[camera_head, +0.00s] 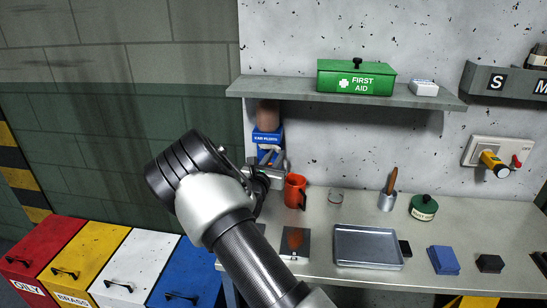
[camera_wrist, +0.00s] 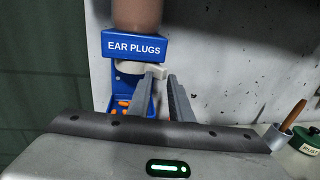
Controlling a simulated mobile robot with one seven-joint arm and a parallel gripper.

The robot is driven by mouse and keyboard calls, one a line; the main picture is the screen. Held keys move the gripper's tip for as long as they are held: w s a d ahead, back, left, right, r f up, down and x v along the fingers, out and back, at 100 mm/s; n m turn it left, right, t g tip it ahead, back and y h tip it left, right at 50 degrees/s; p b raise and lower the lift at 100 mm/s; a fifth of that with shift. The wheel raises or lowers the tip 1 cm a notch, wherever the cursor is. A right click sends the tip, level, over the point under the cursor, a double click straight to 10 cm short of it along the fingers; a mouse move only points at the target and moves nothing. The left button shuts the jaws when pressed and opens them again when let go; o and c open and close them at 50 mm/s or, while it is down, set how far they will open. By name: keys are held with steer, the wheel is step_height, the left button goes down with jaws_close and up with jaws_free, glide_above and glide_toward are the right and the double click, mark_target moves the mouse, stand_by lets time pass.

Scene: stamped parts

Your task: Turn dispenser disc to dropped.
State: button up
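The blue ear plug dispenser (camera_wrist: 135,45) hangs on the wall with a brown container on top. Its pale disc (camera_wrist: 128,68) sits under the label, with a pale tab (camera_wrist: 157,71) pointing to the right. Orange plugs (camera_wrist: 124,104) lie in its lower tray. My gripper (camera_wrist: 161,76) is open, its two fingers apart, with the tab at the gap between the fingertips; I cannot tell whether they touch it. In the head view the dispenser (camera_head: 267,136) is below the shelf's left end, and my gripper (camera_head: 270,160) is beside it, partly hidden by my wrist.
An orange mug (camera_head: 295,191) stands on the bench just right of my gripper. A metal tray (camera_head: 368,247), a pot with a wooden-handled brush (camera_head: 388,199) and a green tin (camera_head: 423,207) are further right. The shelf (camera_head: 300,89) with a first aid box (camera_head: 356,78) is above.

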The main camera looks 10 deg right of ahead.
steer(key=shift+o, duration=1)
steer(key=shift+w+d+r+h, duration=0.2)
steer(key=shift+w+d+r, duration=0.1)
steer(key=shift+d, duration=0.25)
steer(key=shift+w+d+r+h, duration=0.2)
steer(key=shift+w+d, duration=0.05)
steer(key=shift+d, duration=0.3)
steer(key=shift+s+d, duration=0.1)
steer(key=a+v, duration=0.1)
steer(key=v, duration=1.7)
steer(key=shift+a+y+b, duration=0.2)
steer(key=shift+y+b, duration=0.2)
steer(key=shift+f, duration=0.1)
